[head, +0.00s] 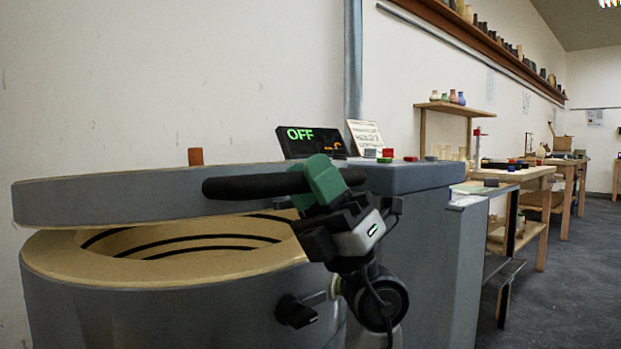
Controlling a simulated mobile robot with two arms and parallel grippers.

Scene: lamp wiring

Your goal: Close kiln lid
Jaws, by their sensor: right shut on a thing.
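The kiln (150,310) is a round grey drum with a pale rim and dark coil lines inside. Its grey lid (110,200) is partly raised, tilted above the rim, with a gap that shows the inside. A black bar handle (255,187) sticks out at the lid's front. My right gripper (322,182), with green fingers, is shut around the handle near its right part. The gripper body hides part of the kiln's right side and rim. My left gripper is not in view.
A control box (425,179) beside the kiln carries a display (310,142) reading OFF and several coloured buttons. A dark latch or knob (296,311) sits on the kiln's front. Workbenches (515,174) line the wall at right. The floor (575,270) at right is clear.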

